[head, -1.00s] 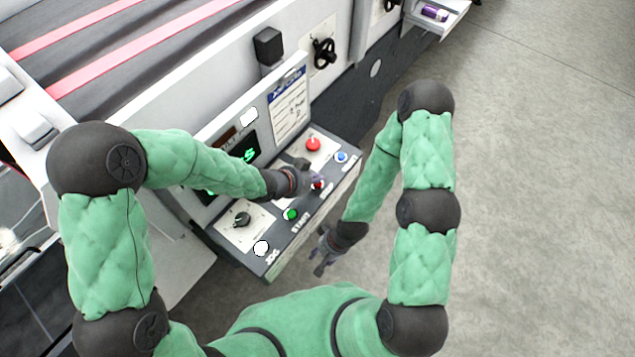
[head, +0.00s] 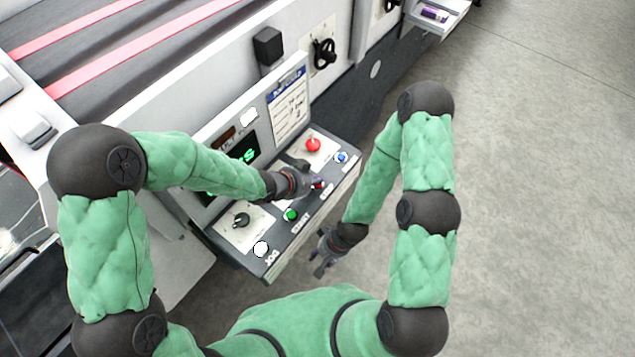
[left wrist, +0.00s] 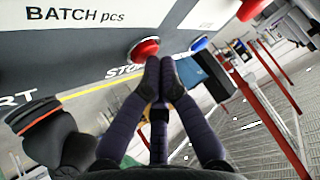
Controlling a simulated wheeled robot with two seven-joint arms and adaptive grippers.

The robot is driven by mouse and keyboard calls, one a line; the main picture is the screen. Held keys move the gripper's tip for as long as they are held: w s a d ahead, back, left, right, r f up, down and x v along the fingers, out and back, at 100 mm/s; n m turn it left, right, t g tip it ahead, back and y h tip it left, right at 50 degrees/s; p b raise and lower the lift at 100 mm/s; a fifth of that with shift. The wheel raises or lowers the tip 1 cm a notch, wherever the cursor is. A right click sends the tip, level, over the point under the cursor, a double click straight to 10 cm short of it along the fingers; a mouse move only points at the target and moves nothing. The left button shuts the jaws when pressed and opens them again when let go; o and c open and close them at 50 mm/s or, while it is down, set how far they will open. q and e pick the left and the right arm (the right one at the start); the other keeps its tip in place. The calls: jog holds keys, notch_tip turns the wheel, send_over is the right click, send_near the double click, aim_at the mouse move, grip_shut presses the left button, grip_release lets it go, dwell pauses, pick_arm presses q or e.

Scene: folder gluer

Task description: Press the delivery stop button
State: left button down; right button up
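The sloped control panel (head: 275,255) carries a red stop button (head: 318,185) beside my left gripper (head: 312,184). In the left wrist view a red button (left wrist: 145,50) sits by a partly hidden STOP label (left wrist: 124,71). There the left fingertips (left wrist: 161,66) are together, with nothing seen between them, and overlap the button's lower right edge. I cannot tell whether they touch it. My right gripper (head: 320,262) hangs low in front of the panel, away from the buttons; its finger gap is too small to judge.
A larger red button (head: 313,144) and a blue button (head: 341,157) lie at the panel's far end. A green button (head: 291,214), a white button (head: 261,248) and a black knob (head: 242,219) lie at its near end. The floor at right is clear.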

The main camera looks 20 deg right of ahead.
pick_arm(q)
jog(key=shift+f, duration=0.25)
jog(key=shift+r, duration=0.1)
dwell(0.3)
jog(key=shift+r+p, duration=0.65)
jog(key=shift+r, duration=0.2)
notch_tip(320, 180, up, 5)
jog(key=p, duration=0.4)
jog(key=shift+p, duration=0.3)
dwell(0.4)
